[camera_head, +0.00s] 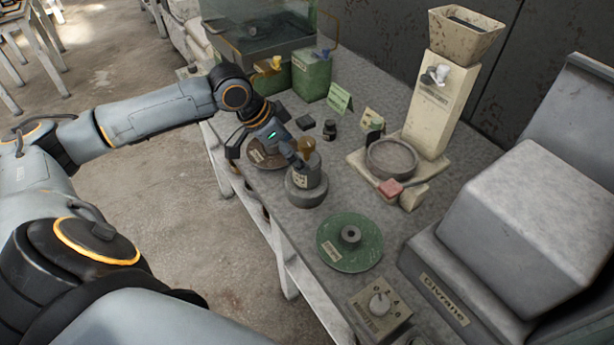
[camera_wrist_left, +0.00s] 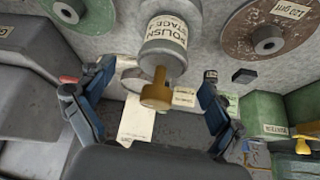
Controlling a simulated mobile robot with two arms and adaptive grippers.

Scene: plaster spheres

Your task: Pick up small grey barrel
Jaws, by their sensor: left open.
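A small grey barrel-like cylinder (camera_head: 307,183) with a pale label and a brown knob on top stands on the bench, on a wider grey base. In the left wrist view the cylinder (camera_wrist_left: 163,45) shows its label, and its brown knob (camera_wrist_left: 157,92) points toward the camera between the fingers. My left gripper (camera_head: 268,157) is open and empty, just behind and left of the cylinder in the head view. Its spread fingers also show in the left wrist view (camera_wrist_left: 145,95), on either side of the knob. I cannot tell whether a finger touches the cylinder. My right gripper is not in view.
A brown disc (camera_head: 259,162) lies partly under my left gripper. A green disc (camera_head: 368,247) and a dial box (camera_head: 367,313) lie nearer. A beige machine (camera_head: 437,105) with a round pan stands right.

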